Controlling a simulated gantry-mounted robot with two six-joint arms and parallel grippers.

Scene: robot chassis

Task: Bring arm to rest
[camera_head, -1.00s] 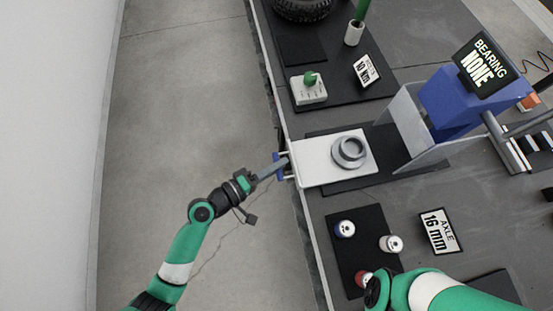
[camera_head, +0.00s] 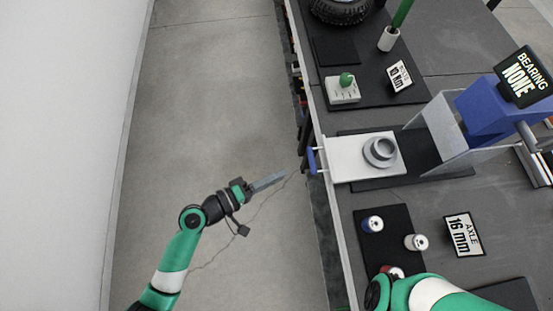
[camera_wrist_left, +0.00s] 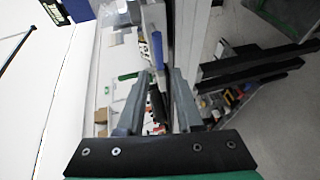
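My left arm (camera_head: 181,250) comes in from the lower left, over bare floor. My left gripper (camera_head: 284,174) points at the bench edge, apart from the blue handle (camera_head: 312,161) of a white tray (camera_head: 345,158). In the left wrist view its two fingers (camera_wrist_left: 155,80) stand apart with nothing held between them. The blue handle also shows there, beyond the fingers (camera_wrist_left: 157,50). A grey ring-shaped part (camera_head: 381,152) sits on the tray. My right arm (camera_head: 440,295) reaches in at the lower right; its fingers are not visible.
The bench (camera_head: 420,195) fills the right side. It carries a blue machine with a "BEARING NONE" sign (camera_head: 524,77), an "AXLE 16 mm" sign (camera_head: 463,235), small cans (camera_head: 417,242), a white block (camera_head: 343,91) and a tyre (camera_head: 340,8). Open floor (camera_head: 220,100) lies left of it.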

